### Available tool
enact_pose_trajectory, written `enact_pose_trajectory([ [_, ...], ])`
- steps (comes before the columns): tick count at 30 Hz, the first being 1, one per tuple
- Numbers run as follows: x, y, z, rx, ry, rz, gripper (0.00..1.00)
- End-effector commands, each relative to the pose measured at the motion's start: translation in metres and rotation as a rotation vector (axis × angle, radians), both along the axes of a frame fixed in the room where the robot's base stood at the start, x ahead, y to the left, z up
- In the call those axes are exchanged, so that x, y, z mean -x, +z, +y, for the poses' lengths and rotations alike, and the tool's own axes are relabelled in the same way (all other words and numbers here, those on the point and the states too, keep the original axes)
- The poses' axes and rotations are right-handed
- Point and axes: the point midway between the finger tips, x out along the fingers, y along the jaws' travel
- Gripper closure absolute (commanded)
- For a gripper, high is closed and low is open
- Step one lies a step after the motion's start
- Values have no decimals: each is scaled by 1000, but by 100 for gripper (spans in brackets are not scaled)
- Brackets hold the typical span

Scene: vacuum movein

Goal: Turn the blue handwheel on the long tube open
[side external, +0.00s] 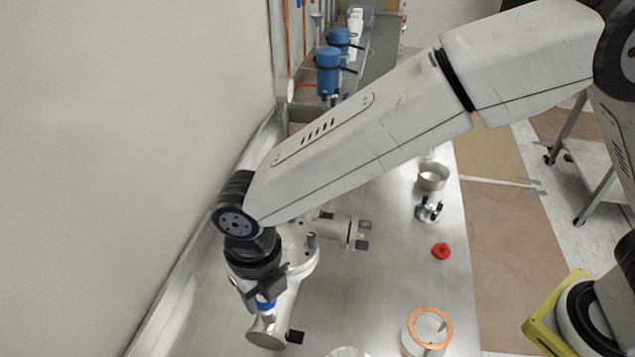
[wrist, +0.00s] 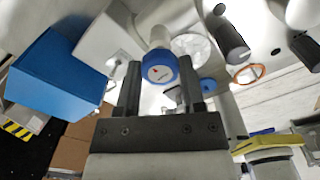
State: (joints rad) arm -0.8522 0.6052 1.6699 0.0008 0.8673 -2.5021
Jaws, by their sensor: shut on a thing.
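The blue handwheel (side external: 265,303) shows as a blue ring just under my gripper (side external: 257,293) in the side view, beside the long metal tube (side external: 283,305). My wrist hides part of the handwheel and tube in the side view. How far the handwheel is turned cannot be told.
The steel bench holds a chamber with ports (side external: 302,250), a red cap (side external: 441,251), a copper-rimmed cylinder (side external: 428,330) and a metal ring (side external: 433,177). Blue canisters (side external: 328,72) stand at the back. A wall is on the left. A large blue box (wrist: 58,72) shows in the wrist view.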

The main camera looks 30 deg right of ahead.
Motion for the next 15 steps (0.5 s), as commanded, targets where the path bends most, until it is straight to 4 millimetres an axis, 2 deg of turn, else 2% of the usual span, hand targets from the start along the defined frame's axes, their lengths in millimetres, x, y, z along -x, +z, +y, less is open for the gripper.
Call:
enact_pose_trajectory([
  [1,-1,1,1,-2,3,-4,47],
  [4,-1,1,0,-2,2,-4,15],
  [15,0,1,0,0,1,-2,14],
])
